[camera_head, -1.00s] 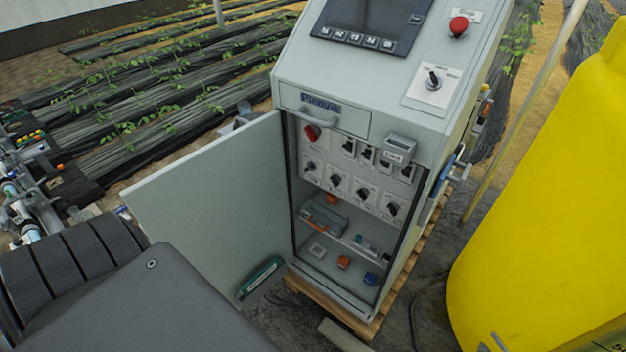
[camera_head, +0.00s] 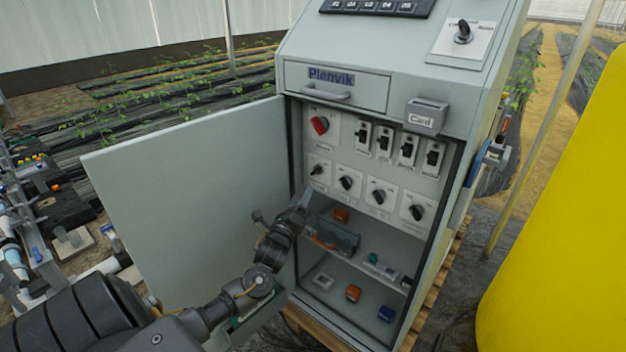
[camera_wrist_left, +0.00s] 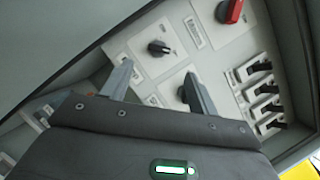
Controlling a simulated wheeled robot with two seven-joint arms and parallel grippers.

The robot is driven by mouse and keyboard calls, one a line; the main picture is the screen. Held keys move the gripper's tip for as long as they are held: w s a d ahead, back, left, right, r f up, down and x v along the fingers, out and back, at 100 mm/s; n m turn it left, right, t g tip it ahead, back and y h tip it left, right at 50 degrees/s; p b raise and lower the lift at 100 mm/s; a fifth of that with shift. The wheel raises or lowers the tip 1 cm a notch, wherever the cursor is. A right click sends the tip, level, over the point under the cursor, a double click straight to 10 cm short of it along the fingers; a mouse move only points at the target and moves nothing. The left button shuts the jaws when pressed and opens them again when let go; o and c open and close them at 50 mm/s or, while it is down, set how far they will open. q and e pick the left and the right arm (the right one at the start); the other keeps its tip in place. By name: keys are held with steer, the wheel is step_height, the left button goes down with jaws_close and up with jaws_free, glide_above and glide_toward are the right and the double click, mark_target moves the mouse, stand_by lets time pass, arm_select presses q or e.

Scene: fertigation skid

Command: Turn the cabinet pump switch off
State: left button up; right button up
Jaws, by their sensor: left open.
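The cabinet (camera_head: 300,100) stands with its door open, showing an inner panel of switches. A row of black rotary switches includes the leftmost one (camera_head: 317,170) and the second one (camera_head: 346,183); their labels are too small to read, so I cannot tell which is the pump switch. My left gripper (camera_head: 302,200) is open and empty at the opening, just below the leftmost switches. In the left wrist view the leftmost switch (camera_wrist_left: 158,47) lies beyond the gap between the fingers, and the second one is partly hidden by the right finger. My right gripper is out of view.
A red rotary switch (camera_head: 320,125) and several black toggle switches (camera_head: 407,149) sit above the row. The open door (camera_head: 190,190) stands left of my arm. Lower shelves hold an orange-handled toolbox (camera_head: 335,235) and small parts. A yellow tank (camera_head: 570,200) stands right.

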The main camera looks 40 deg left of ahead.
mark_target(314, 173)
arm_select(q)
steer(key=x, duration=1)
steer(key=shift+w+b, duration=0.15)
steer(key=shift+b, duration=0.2)
steer(key=c, duration=1)
